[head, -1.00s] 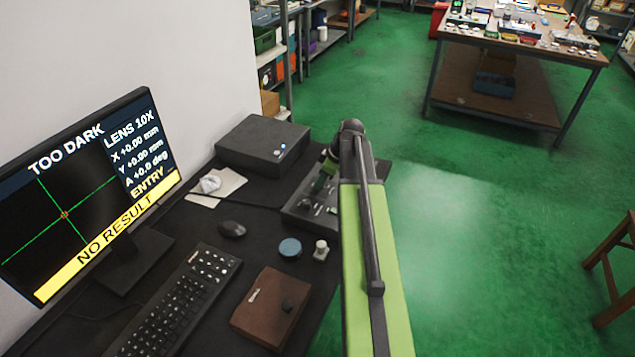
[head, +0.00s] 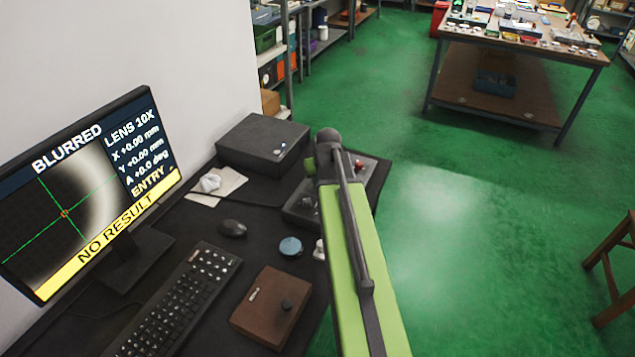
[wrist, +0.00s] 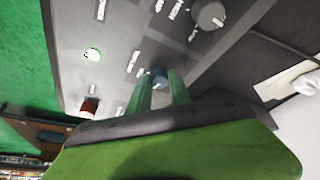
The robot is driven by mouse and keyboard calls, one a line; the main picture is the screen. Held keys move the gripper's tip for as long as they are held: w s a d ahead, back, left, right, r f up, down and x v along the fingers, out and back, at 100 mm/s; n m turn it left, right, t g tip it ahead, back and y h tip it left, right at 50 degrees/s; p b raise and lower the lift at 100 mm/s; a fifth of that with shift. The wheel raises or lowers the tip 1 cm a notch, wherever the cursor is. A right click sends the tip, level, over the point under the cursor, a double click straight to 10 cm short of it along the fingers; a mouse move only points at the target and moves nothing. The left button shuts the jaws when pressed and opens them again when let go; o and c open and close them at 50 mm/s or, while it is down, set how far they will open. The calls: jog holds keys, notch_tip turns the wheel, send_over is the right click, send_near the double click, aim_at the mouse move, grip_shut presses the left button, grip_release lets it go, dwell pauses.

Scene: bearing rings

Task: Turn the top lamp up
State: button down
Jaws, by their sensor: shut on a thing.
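The grey control panel (wrist: 125,25) with white labels fills the upper wrist view; its near edge also shows in the head view (head: 298,212). My gripper (wrist: 161,84) has its two green fingers shut on a small blue knob (wrist: 158,72) on the panel. In the head view my arm hides the fingers and the knob. The monitor (head: 85,190) reads BLURRED and NO RESULT, with a bright area beside a dark curved shape under green cross lines. The labels are too blurred to read, so I cannot tell which lamp the knob serves.
The desk holds a black box (head: 262,143), mouse (head: 232,228), keyboard (head: 180,300), blue disc (head: 290,246) and brown case (head: 270,306).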

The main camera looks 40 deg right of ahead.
jog(key=shift+m+g+h, duration=0.4)
jog(key=shift+m+h, duration=0.2)
jog(key=shift+m, duration=1.4)
jog(key=c, duration=1.2)
grip_release()
jog(key=shift+r, duration=0.1)
